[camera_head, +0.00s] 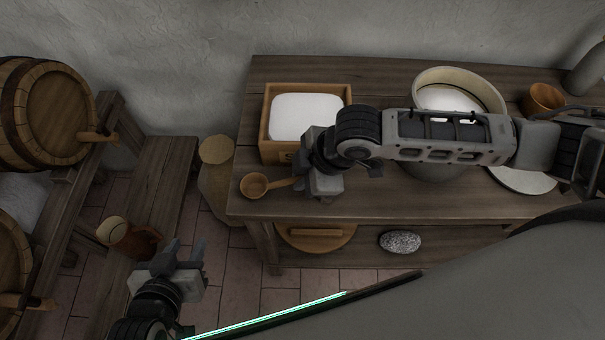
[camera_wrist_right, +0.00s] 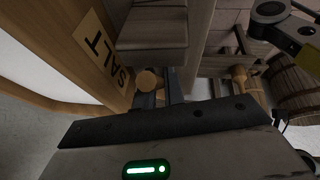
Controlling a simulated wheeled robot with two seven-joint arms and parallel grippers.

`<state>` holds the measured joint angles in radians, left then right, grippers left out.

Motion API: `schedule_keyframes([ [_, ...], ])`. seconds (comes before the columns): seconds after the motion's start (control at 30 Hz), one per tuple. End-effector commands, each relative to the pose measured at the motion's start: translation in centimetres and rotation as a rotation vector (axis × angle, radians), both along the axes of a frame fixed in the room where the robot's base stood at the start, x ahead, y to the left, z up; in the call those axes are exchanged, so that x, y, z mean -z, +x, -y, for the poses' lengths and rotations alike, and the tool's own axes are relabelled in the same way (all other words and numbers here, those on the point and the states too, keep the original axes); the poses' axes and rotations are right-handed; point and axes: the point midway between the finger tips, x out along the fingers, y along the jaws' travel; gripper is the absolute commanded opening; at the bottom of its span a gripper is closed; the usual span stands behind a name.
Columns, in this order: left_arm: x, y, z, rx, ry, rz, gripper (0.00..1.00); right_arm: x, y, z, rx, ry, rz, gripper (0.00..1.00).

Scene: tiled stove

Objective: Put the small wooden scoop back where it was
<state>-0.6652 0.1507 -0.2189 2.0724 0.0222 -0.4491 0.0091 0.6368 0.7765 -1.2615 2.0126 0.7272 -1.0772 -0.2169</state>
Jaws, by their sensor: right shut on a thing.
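The small wooden scoop (camera_head: 255,185) has a round bowl and a short handle pointing right. It is at the left end of the table, in front of the salt box (camera_head: 265,139). My right gripper (camera_head: 298,183) is shut on its handle. I cannot tell whether the scoop touches the tabletop. In the right wrist view the scoop (camera_wrist_right: 148,80) shows end-on by the fingers, beside the wooden box wall marked SALT (camera_wrist_right: 96,45). The box holds white salt. My left gripper (camera_head: 188,258) is empty and looks open, low at the left, away from the table.
The table (camera_head: 400,205) carries a large round tub (camera_head: 455,78) of white stuff, a plate (camera_head: 525,180) and a brown bowl (camera_head: 543,98). A sack (camera_head: 217,175) stands left of it. A mug (camera_head: 130,238) is on the bench (camera_head: 160,185) near barrels (camera_head: 60,105).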

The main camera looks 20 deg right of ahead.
Motion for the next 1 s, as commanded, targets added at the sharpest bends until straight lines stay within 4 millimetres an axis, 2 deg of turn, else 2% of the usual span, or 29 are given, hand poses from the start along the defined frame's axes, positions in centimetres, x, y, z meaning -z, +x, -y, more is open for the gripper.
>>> schedule_keyframes([
  [0.1,0.0,0.0,0.0,0.000,0.000,0.000,0.36,0.3,0.0,0.0,0.000,0.000,0.000,0.00],
  [0.13,0.0,0.0,0.0,0.000,0.000,0.000,0.36,0.3,0.0,0.0,0.000,0.000,0.000,0.14],
  [0.2,0.0,0.0,0.0,0.000,0.000,0.000,0.36,0.3,0.0,0.0,0.000,0.000,0.000,0.33],
  [0.57,0.0,0.0,0.0,0.000,0.000,0.000,0.36,-0.2,0.0,0.0,0.000,0.000,0.001,0.33],
  [0.67,-0.2,0.0,0.0,0.001,0.001,-0.001,0.36,-1.3,-0.3,0.5,0.001,0.001,0.001,0.33],
  [1.0,-0.5,-0.3,-0.1,0.001,0.010,-0.011,0.36,-7.9,-2.0,2.9,0.001,0.000,0.003,0.33],
])
